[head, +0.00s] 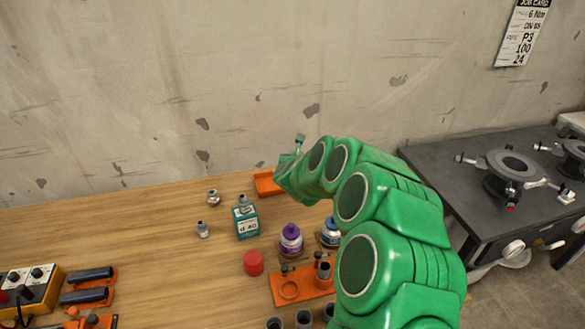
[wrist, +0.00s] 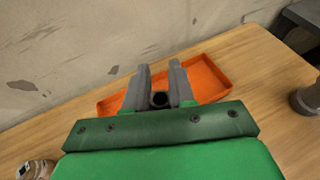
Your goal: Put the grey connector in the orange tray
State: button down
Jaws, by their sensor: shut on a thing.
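My gripper (wrist: 160,84) is shut on the grey connector (wrist: 160,99), which shows between the fingers as a small grey piece with a dark round opening. The orange tray (wrist: 210,82) lies behind and below the fingers in the wrist view, reaching out on both sides of them. In the head view the orange tray (head: 264,184) stands at the back of the bench, partly hidden by my green arm. My gripper (head: 299,145) is raised near the wall side there, and the held piece is too small to make out.
Small metal fittings (head: 202,230) stand on the bench at left, near a teal box (head: 246,222). A purple-capped bottle (head: 291,240), a red cap (head: 253,262) and an orange holder (head: 290,290) are nearer. The wall is close behind the tray. Bare bench lies left of the fittings.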

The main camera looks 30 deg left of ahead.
jog(key=shift+w+a+f, duration=0.75)
jog(key=shift+w+f, duration=0.15)
jog(key=shift+f, duration=0.15)
jog(key=shift+w+a+f, duration=0.7)
jog(key=shift+w+f, duration=0.15)
jog(key=shift+f, duration=0.25)
jog(key=shift+w+a+f, duration=0.75)
jog(key=shift+w+f, duration=0.15)
jog(key=shift+f, duration=0.15)
jog(key=shift+w+a+f, duration=0.2)
jog(key=shift+f, duration=1.65)
jog(key=shift+f, duration=0.1)
jog(key=c, duration=1)
grip_release()
jog(key=shift+o, duration=0.2)
